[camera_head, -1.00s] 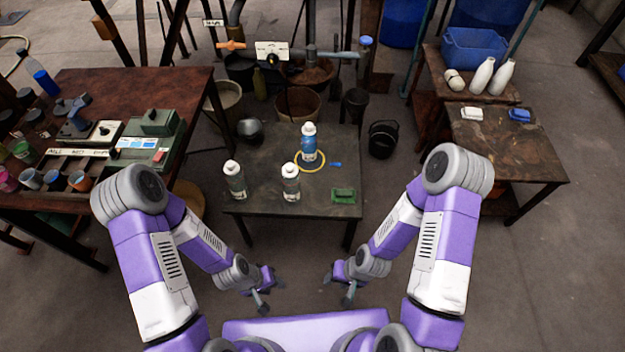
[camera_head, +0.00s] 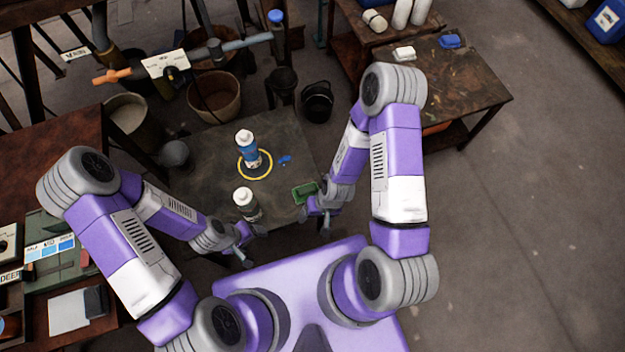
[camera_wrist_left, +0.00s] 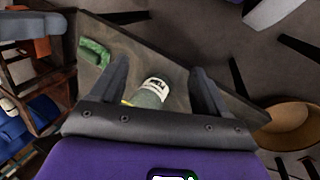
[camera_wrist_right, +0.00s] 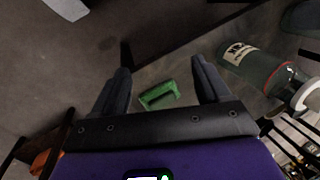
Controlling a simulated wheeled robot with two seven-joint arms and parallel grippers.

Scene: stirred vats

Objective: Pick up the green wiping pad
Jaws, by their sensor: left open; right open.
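The green wiping pad (camera_head: 305,191) lies on the dark table (camera_head: 205,180), near its right front edge. My right gripper (camera_head: 314,216) is open and empty just in front of the pad. In the right wrist view the pad (camera_wrist_right: 158,96) appears between the two open fingers, apart from them. My left gripper (camera_head: 254,244) is open and empty near the table's front edge, left of the right gripper. The left wrist view also shows the pad (camera_wrist_left: 94,53), off to the left of its fingers.
A grey-green bottle (camera_head: 246,206) stands left of the pad. A blue bottle (camera_head: 247,150) stands by a yellow ring (camera_head: 268,172) farther back. A small blue item (camera_head: 285,160) lies beside the ring. A side table (camera_head: 440,80) stands at the right.

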